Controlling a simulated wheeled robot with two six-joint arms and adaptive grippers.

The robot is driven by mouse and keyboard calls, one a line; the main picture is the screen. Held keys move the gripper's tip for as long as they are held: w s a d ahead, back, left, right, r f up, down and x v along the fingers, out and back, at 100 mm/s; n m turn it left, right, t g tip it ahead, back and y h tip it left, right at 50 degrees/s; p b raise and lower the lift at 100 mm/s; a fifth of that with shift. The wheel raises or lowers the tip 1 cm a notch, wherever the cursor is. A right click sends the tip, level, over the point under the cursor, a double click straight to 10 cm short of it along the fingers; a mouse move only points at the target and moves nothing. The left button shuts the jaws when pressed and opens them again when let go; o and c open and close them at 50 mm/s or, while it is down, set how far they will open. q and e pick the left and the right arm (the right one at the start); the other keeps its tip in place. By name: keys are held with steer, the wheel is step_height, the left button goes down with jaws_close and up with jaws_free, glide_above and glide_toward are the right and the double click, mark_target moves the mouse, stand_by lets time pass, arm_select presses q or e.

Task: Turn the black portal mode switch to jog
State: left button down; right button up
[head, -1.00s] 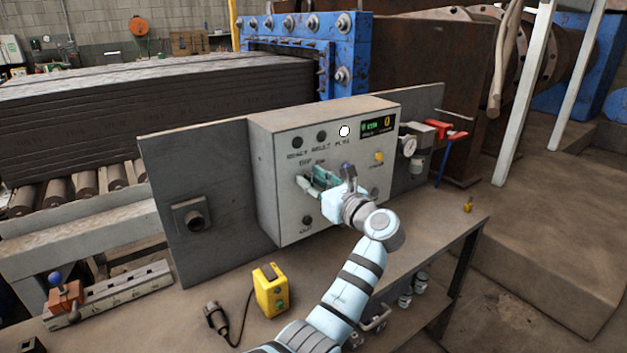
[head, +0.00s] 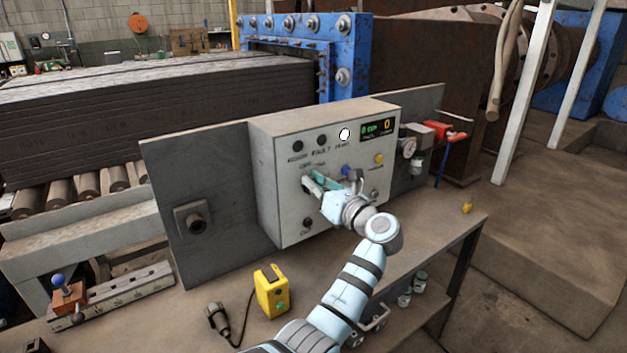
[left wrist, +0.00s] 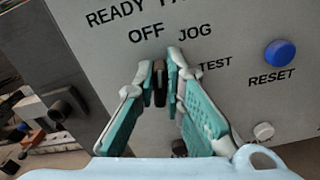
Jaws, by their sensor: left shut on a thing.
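The black mode switch (left wrist: 159,84) is on the grey control box (head: 283,222), below the OFF and JOG labels in the left wrist view. Its upper end points roughly between the two words; I cannot tell its exact setting. My left gripper (left wrist: 160,76) has its teal fingers shut on the switch, one on each side. In the head view my left gripper (head: 314,185) is at the box's front face, and its fingers hide most of the switch. A TEST label is right of the fingers in the left wrist view. My right gripper is not in view.
A blue RESET button (left wrist: 280,54) is to the right of the switch. A yellow button (head: 379,158) and a lit display (head: 378,129) are on the box's right side.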

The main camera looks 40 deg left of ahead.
arm_select(q)
steer(key=shift+w+d+f+m+p, duration=0.15)
steer(key=shift+m+p, duration=0.75)
steer(key=shift+m, duration=0.55)
steer(key=shift+w+a+f+m+p, duration=0.1)
steer(key=shift+m+p, duration=0.75)
steer(key=shift+m, duration=0.6)
steer(key=shift+d, duration=0.1)
steer(key=c, duration=1.7)
jaws_free()
